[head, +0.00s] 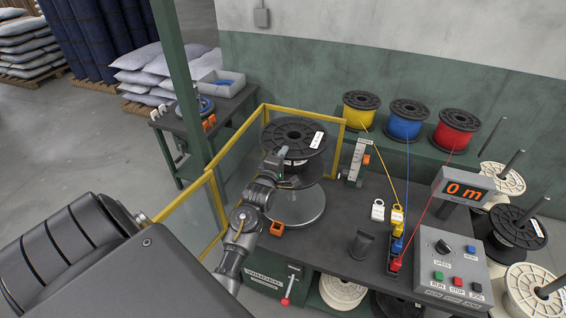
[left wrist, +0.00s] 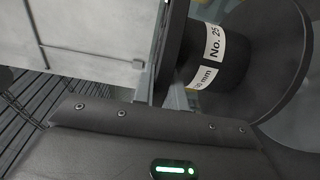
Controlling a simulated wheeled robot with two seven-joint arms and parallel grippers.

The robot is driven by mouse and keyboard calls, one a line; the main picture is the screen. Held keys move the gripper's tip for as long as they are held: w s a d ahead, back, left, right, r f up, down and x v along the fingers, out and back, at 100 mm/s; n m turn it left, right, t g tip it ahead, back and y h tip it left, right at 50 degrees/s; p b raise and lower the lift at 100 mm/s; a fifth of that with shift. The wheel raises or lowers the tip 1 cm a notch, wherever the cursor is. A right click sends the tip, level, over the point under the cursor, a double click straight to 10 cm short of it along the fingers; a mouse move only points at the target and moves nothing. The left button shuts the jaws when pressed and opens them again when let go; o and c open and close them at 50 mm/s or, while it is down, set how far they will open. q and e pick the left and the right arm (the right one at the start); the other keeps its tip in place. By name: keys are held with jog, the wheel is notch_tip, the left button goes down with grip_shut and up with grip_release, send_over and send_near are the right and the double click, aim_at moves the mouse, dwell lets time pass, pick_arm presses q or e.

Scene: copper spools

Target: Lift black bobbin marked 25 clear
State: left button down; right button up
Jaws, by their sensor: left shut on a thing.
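The black bobbin (head: 296,134) has wide round flanges and a white label. In the left wrist view its core (left wrist: 232,77) carries labels, one reading "No. 25". My left gripper (head: 277,160) is shut on the bobbin's near left rim. In the left wrist view the fingers (left wrist: 176,97) meet the flange edge. The bobbin is roughly upright above a pale round disc (head: 310,207) on the bench. The arm and upper flange partly hide its lower part, so I cannot tell how large any gap below is. My right gripper is not in view.
A yellow-framed clear guard (head: 222,217) stands left of and behind the bobbin. Yellow (head: 361,114), blue (head: 405,122) and red (head: 456,130) wire spools stand behind. A control box (head: 449,262) is at right.

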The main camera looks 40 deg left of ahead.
pick_arm(q)
jog(key=shift+r, duration=3.65)
